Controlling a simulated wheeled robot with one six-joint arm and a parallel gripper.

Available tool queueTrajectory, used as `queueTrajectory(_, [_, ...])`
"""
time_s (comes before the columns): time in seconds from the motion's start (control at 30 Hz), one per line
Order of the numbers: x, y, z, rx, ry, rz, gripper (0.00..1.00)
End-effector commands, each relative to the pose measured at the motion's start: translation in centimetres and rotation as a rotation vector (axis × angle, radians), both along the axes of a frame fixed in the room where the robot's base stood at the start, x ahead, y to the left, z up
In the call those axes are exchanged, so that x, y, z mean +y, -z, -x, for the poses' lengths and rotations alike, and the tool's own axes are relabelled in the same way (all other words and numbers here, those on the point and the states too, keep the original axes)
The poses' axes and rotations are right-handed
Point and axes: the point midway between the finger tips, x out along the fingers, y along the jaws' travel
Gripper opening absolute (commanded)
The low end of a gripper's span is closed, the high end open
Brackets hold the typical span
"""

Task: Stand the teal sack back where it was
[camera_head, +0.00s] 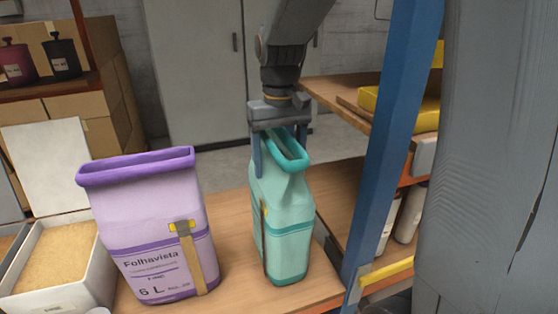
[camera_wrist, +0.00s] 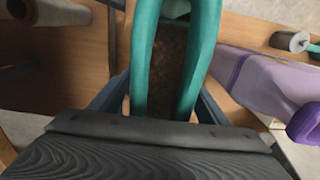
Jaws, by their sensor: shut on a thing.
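The teal sack (camera_head: 284,220) is upright over the wooden bench, right of the purple sack. Its darker teal rim is pinched narrow at the top. My gripper (camera_head: 280,150) comes down from above with a finger on each side of the sack's upper part and is shut on it. In the wrist view the teal rim (camera_wrist: 203,60) forms a narrow loop, with brown contents inside. I cannot tell whether the sack's base touches the bench.
The purple sack (camera_head: 155,225) stands to the left and also shows in the wrist view (camera_wrist: 265,85). A white bin of tan grain (camera_head: 85,285) is at the far left. A blue post (camera_head: 390,130) rises close on the right. Bare bench (camera_head: 232,215) lies between the sacks.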

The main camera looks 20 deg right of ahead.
Motion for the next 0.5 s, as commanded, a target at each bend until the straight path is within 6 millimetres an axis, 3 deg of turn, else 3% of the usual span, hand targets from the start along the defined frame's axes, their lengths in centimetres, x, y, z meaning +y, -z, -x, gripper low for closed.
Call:
queueTrajectory(0.23, [0.01,0.07,-0.05,-0.001,0.000,0.000,0.07])
queueTrajectory(0.27, [0.00,0.18,0.00,0.000,0.000,0.000,0.71])
queueTrajectory(0.37, [0.00,0.15,0.00,0.000,0.000,0.000,0.88])
queueTrajectory(0.5, [0.01,0.14,0.00,0.000,0.000,0.000,0.89])
